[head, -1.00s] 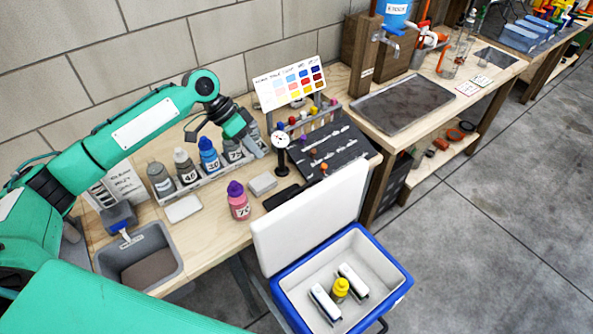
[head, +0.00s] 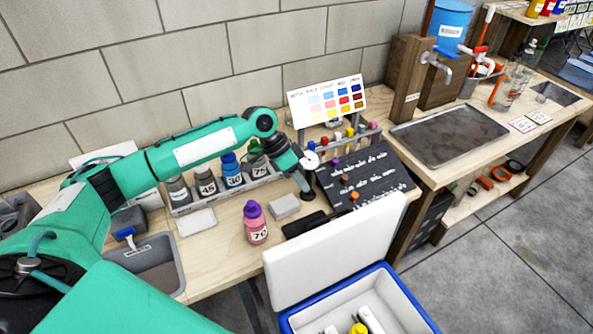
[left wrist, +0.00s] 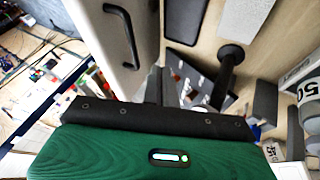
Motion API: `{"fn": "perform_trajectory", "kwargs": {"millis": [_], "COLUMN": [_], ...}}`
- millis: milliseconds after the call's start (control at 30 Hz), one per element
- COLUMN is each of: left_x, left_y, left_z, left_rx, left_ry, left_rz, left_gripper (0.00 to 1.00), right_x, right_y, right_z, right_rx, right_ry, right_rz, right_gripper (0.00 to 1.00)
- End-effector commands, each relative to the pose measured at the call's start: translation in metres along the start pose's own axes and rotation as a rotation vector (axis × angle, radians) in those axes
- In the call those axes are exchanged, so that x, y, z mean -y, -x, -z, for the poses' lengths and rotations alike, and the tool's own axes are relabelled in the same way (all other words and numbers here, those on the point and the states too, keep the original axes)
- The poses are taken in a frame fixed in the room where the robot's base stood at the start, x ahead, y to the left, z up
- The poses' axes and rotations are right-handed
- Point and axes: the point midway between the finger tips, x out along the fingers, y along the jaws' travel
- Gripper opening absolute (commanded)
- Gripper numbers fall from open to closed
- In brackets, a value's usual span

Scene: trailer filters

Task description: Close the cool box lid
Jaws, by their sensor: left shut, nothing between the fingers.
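The cool box (head: 416,306) is blue with a pale inside, at the lower right of the head view and cut off by the bottom edge. Its white lid (head: 335,250) stands open, tilted up on the side towards the bench. In the left wrist view a white panel with a black handle, apparently the lid (left wrist: 103,45), is at the upper left. My left gripper (head: 298,166) is over the bench by the round gauge, behind the lid and apart from it. In the wrist view its fingers (left wrist: 160,86) are together and empty. My right gripper is out of view.
A pink bottle with a purple cap (head: 256,222) stands near the bench's front edge. Numbered bottles (head: 232,172), a gauge (head: 311,160) and a dark rack board (head: 365,176) are around the gripper. A yellow-capped bottle (head: 358,328) and white items lie inside the box.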

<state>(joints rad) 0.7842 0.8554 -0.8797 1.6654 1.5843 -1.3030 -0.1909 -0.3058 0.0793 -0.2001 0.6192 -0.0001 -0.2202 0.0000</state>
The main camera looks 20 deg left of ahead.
Motion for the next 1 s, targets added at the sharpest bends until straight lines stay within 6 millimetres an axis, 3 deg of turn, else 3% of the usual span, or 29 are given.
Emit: {"fn": "perform_trajectory", "kwargs": {"millis": [200, 400, 1000], "left_x": [-0.002, -0.026, -0.034], "left_y": [-0.045, -0.059, -0.065], "left_z": [0.001, -0.002, -0.001], "left_rx": [0.002, 0.002, 0.001], "left_ry": [0.000, -0.001, -0.002], "left_rz": [-0.002, -0.001, 0.005], "left_gripper": [0.00, 0.00, 0.00], "right_x": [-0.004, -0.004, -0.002], "right_y": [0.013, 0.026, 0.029], "right_z": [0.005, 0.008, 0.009], "right_rx": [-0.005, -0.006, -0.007], "right_ry": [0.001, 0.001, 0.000], "right_rz": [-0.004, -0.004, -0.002], "right_gripper": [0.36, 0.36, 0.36]}}
